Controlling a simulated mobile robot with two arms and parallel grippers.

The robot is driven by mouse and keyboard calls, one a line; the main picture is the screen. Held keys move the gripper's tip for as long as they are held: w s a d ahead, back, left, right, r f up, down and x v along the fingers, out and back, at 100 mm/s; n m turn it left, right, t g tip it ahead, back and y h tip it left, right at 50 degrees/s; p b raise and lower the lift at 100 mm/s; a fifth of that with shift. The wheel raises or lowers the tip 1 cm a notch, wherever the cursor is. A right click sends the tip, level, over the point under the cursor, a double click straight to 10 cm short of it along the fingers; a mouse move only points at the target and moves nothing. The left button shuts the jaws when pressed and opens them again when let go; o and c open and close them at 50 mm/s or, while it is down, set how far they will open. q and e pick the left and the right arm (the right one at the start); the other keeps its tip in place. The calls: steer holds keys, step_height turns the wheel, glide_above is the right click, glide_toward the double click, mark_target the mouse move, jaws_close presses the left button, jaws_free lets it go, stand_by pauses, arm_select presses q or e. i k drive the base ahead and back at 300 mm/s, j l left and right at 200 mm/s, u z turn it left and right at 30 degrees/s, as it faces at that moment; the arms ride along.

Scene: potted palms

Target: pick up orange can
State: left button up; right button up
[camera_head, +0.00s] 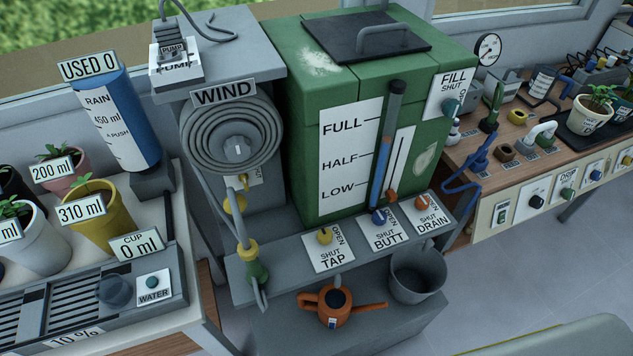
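The orange can (337,304) is a small watering can with a dark round opening on top and a small white label on its front. It stands on a low grey shelf (285,335) below the green water tank (330,110). Its spout points right and its handle is at the left. Neither of my grippers shows in the head view.
A grey bucket (418,273) stands right of the can on the same shelf. Above hang the TAP, BUTT and DRAIN valve knobs on a grey ledge (330,268). A coiled hose (232,135) with yellow fittings hangs left. Potted plants stand on the left bench.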

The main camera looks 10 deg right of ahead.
mark_target(334, 307)
steer(key=k+j, duration=0.2)
steer(key=k, duration=0.25)
steer(key=k+j, duration=0.15)
steer(key=k, duration=0.3)
steer(key=k+j, duration=0.2)
steer(key=k, duration=0.25)
steer(key=k+j, duration=0.15)
steer(key=k, duration=0.25)
